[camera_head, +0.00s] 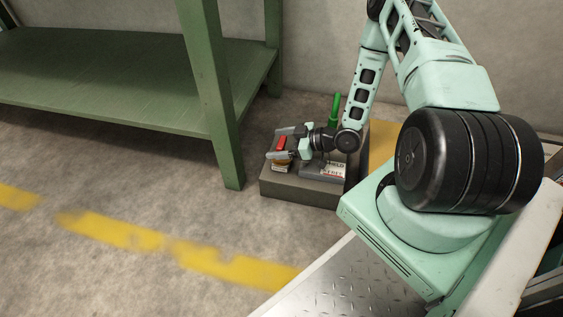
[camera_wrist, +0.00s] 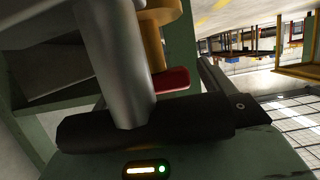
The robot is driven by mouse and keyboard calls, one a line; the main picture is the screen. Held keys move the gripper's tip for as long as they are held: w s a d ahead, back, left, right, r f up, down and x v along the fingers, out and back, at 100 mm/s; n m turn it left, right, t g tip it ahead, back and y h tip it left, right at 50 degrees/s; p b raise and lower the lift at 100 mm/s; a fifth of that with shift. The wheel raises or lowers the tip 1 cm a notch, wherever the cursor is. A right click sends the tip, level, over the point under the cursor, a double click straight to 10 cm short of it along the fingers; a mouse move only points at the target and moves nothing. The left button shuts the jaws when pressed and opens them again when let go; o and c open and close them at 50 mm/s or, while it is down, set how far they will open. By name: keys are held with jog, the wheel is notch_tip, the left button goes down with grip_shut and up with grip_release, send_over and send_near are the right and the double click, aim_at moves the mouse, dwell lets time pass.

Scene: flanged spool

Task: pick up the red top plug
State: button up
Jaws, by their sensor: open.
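My gripper (camera_head: 282,143) is open, with one finger on the far side of the plug and one on the near side. I cannot tell whether either finger touches the plug.
A grey labelled fixture (camera_head: 323,170) stands on the block to the right, with a green upright handle (camera_head: 336,108) behind. A green table (camera_head: 225,110) with a thick leg is close on the left. The floor (camera_head: 160,205) in front is clear, with a yellow line.

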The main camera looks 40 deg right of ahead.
jog(key=shift+w+a+f, duration=0.25)
jog(key=shift+w+a, duration=0.15)
jog(key=shift+w, duration=0.1)
jog(key=shift+r, duration=0.1)
jog(key=shift+c, duration=0.3)
grip_shut()
